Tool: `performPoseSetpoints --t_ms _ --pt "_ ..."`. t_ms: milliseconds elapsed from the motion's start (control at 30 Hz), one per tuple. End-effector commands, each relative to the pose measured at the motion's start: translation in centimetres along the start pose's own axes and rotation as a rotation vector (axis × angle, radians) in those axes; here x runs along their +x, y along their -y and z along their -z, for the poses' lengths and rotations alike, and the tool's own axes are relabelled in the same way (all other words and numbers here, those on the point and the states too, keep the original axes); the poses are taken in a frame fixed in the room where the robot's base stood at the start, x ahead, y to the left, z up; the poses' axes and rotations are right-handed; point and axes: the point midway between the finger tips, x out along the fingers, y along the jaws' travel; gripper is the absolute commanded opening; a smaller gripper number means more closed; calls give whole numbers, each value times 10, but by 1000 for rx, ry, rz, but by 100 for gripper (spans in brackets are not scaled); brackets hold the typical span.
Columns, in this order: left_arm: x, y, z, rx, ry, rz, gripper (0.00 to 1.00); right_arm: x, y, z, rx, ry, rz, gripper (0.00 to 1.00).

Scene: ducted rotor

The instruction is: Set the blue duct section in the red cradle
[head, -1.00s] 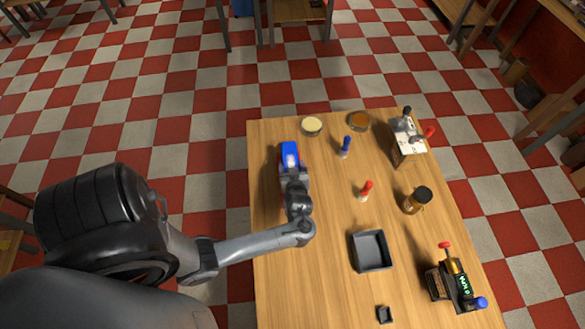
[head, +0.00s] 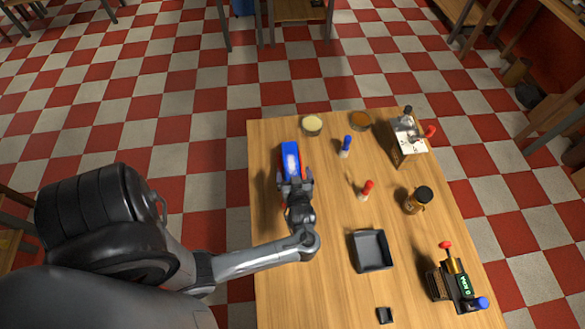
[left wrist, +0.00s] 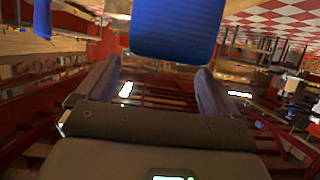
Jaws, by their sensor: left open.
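The blue duct section (head: 291,154) lies near the far left of the wooden table. Red edges of the red cradle (head: 281,167) show along its sides, so it appears to sit in the cradle; how deep it is seated I cannot tell. My left gripper (head: 295,181) is open at the near end of the duct section. In the left wrist view the blue duct section (left wrist: 178,28) shows just beyond the open, empty fingers (left wrist: 158,72), apart from them. My right gripper is not in view.
On the table (head: 330,285) stand a grey tray (head: 371,251), a blue-capped bottle (head: 346,147), a red-capped bottle (head: 366,190), a dark-lidded jar (head: 418,200), two round bowls at the far edge and two devices at the right. The near left tabletop is clear.

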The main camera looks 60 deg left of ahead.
Motion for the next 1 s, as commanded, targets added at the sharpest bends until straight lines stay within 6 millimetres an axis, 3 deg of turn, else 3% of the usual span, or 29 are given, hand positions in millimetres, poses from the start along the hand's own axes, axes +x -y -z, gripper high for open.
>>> performPoseSetpoints --t_ms 200,467,567,767,900,1000 --pt "-40 0 -2 -3 3 0 94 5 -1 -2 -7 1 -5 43" --pt "-66 -2 -1 -2 11 -12 94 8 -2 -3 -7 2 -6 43" --pt "-67 -10 -2 -2 59 -71 94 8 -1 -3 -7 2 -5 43" --pt "-81 -47 -8 65 274 -359 94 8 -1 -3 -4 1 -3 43" --pt "-124 -63 -10 247 457 -619 94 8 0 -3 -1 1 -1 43" --pt "-164 -54 -11 445 564 -770 94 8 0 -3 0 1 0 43"
